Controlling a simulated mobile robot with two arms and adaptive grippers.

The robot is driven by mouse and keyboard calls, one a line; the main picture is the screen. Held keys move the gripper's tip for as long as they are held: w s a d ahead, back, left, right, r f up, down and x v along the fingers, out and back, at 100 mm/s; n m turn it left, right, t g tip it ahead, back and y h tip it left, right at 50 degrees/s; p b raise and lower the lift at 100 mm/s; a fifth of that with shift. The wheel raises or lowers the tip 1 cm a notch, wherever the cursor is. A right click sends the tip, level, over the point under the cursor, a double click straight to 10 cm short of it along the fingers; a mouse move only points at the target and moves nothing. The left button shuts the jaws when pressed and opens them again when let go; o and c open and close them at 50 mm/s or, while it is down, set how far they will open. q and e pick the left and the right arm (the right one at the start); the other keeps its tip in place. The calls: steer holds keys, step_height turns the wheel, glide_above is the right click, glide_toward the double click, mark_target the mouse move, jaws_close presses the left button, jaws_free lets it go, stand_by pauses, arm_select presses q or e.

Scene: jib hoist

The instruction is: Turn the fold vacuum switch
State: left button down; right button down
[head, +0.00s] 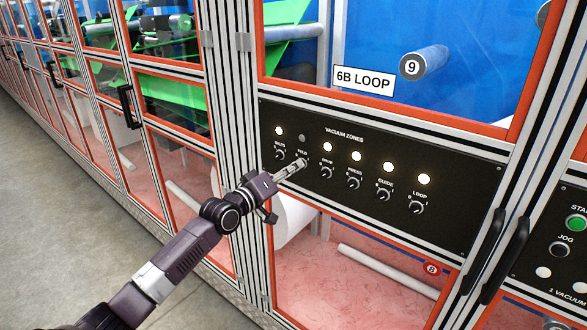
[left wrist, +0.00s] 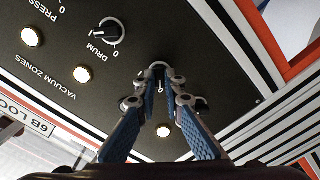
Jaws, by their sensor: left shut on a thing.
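The fold vacuum switch is a small knob (left wrist: 158,72) on the black vacuum zones panel (head: 440,220), second from the left in its row. In the head view my left gripper (head: 301,163) reaches it from the lower left and mostly hides it. In the left wrist view the blue-padded fingers of my left gripper (left wrist: 159,85) close around the knob, and it is largely covered by the fingertips. The fold lamp (head: 302,138) above it is dark, while the other zone lamps glow. My right gripper is not in view.
The drum knob (head: 326,172) sits close on the right of the fold knob; it also shows in the left wrist view (left wrist: 107,31). Press, guide and loop knobs follow. Black door handles (head: 484,250) stick out at the right. Open grey floor (head: 60,210) lies at the left.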

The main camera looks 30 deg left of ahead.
arm_select(q)
steer(key=c, duration=2)
jaws_free()
steer(key=shift+c, duration=0.2)
steer(key=s+a, duration=0.1)
steer(key=s, duration=1.1)
